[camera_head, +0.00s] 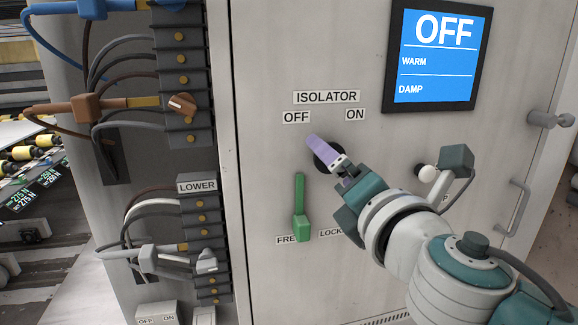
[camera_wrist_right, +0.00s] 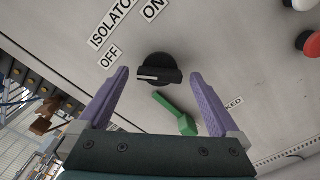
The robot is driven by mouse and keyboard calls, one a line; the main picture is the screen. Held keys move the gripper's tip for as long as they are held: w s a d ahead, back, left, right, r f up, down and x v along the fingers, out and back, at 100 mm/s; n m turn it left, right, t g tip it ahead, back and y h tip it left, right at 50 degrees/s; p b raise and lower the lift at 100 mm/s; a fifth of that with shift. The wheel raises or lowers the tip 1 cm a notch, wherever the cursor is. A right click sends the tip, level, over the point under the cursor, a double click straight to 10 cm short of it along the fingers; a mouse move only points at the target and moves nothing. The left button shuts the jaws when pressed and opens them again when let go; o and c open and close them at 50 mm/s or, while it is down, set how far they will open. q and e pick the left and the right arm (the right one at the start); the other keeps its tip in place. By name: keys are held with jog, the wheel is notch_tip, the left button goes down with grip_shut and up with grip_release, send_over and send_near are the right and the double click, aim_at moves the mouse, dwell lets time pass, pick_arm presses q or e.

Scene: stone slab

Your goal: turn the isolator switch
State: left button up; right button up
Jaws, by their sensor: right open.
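The isolator switch (camera_wrist_right: 160,70) is a round black knob with a raised grip bar and a white mark. It sits on the grey cabinet door under the OFF and ON labels; in the wrist view its white mark is at the left end, on the OFF label's side. In the head view the switch (camera_head: 323,160) is partly hidden by my gripper. My right gripper (camera_wrist_right: 159,74) is open, its purple fingers on either side of the knob, with gaps and no clear contact. In the head view the right gripper (camera_head: 326,148) reaches in from the lower right. My left gripper is not in view.
A green lever (camera_head: 301,222) points up between FREE and LOCKED labels, just below the switch. A screen (camera_head: 437,55) reads OFF, WARM, DAMP. Terminal blocks with cables (camera_head: 182,75) stand at left. A white knob (camera_head: 428,173) and door handle (camera_head: 513,208) are at right.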

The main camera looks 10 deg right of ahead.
jog(key=s+b, duration=0.1)
jog(key=s, duration=0.9)
jog(key=shift+d, duration=0.2)
